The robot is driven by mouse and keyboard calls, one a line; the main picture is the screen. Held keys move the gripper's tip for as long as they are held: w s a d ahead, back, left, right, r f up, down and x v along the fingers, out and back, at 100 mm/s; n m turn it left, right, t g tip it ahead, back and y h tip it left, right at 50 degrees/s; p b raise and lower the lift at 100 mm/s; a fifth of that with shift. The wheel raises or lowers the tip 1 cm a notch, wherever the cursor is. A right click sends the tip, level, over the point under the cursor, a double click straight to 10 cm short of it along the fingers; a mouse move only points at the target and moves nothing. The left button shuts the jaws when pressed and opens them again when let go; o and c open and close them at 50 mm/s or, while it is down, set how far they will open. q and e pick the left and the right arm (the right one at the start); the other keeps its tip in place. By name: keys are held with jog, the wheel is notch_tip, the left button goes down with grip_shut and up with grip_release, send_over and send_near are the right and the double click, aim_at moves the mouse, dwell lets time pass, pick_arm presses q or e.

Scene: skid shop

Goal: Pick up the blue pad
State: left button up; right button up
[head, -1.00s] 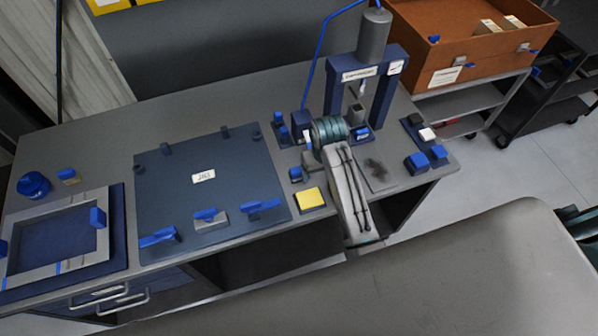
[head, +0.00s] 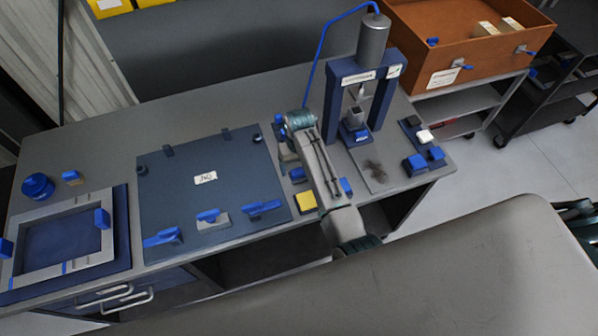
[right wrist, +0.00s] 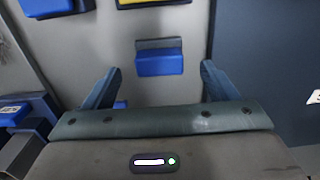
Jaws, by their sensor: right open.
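A small blue pad on a grey base (right wrist: 160,62) lies on the bench. In the right wrist view it sits between and just beyond my right gripper's fingertips (right wrist: 158,69), with bench showing on both sides. The fingers are spread and empty. In the head view the blue pad (head: 298,175) shows just behind the yellow pad (head: 306,202), partly beside my right forearm. My right gripper (head: 288,158) points down there, mostly hidden by its own wrist. My left gripper is not in view.
A dark board (head: 200,190) with blue clamps lies to the left. A blue press (head: 362,75) stands behind on the right, with blue blocks (head: 415,165) to its right. Another blue piece (head: 347,187) lies right of my forearm.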

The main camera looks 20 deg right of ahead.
aim_at(299, 170)
jog(key=shift+f+p, duration=0.55)
jog(key=shift+f, duration=1.4)
jog(key=c, duration=1.1)
jog(key=shift+r, duration=0.1)
